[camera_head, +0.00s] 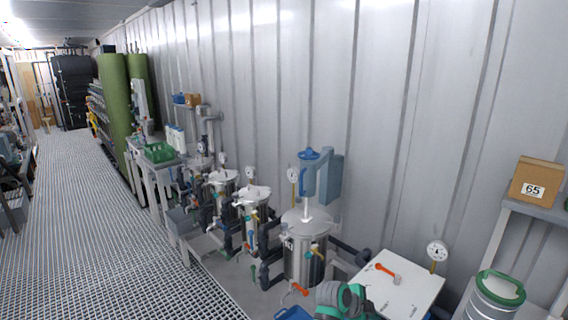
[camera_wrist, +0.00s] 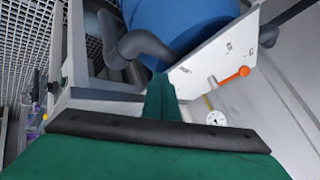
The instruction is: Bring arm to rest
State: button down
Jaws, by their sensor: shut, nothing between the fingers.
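My gripper (camera_wrist: 161,98) shows in the wrist view as a narrow green piece rising from the middle of a wide green body with a dark strip. Its fingers are together with nothing between them. Part of my green and dark grey arm (camera_head: 343,300) shows at the bottom edge of the head view, just left of a white panel. My gripper cannot be made out in the head view.
The white panel (camera_head: 405,291) bears an orange handle (camera_head: 385,269); a dial gauge (camera_head: 437,251) stands behind it. A steel vessel (camera_head: 303,245) is to its left. A green-rimmed container (camera_head: 493,298) and a box marked 65 (camera_head: 537,182) are right. The grated floor (camera_head: 95,240) is clear.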

jog(key=s+a+f+n+t, duration=0.25)
jog(key=s+f+n, duration=0.2)
jog(key=f, duration=0.25)
jog(key=s+a+f+n+t, duration=0.2)
jog(key=s+a+f+n, duration=0.15)
jog(key=s+f, duration=0.3)
jog(key=s+a+f+n+t+y, duration=0.1)
jog(key=s+a+f+n+y, duration=0.1)
jog(key=s+a+f+n, duration=0.3)
jog(key=s+a+n+t+y, duration=0.15)
jog(key=s+a, duration=0.25)
jog(key=s, duration=0.4)
jog(key=s+a+r+n+t+y, duration=0.2)
jog(key=s+a, duration=0.4)
jog(key=s, duration=0.4)
jog(key=s+a+r+n+t+y, duration=0.1)
jog(key=s+a+r+n, duration=0.1)
jog(key=s+r, duration=0.6)
jog(key=s+a+r+n+t+y, duration=0.1)
jog(key=s+a+r+n, duration=0.1)
jog(key=s+a+r, duration=0.3)
jog(key=s+r, duration=0.4)
jog(key=shift+s+a+t, duration=0.25)
jog(key=shift+s+t, duration=0.05)
jog(key=shift+t, duration=0.1)
jog(key=shift+y, duration=0.25)
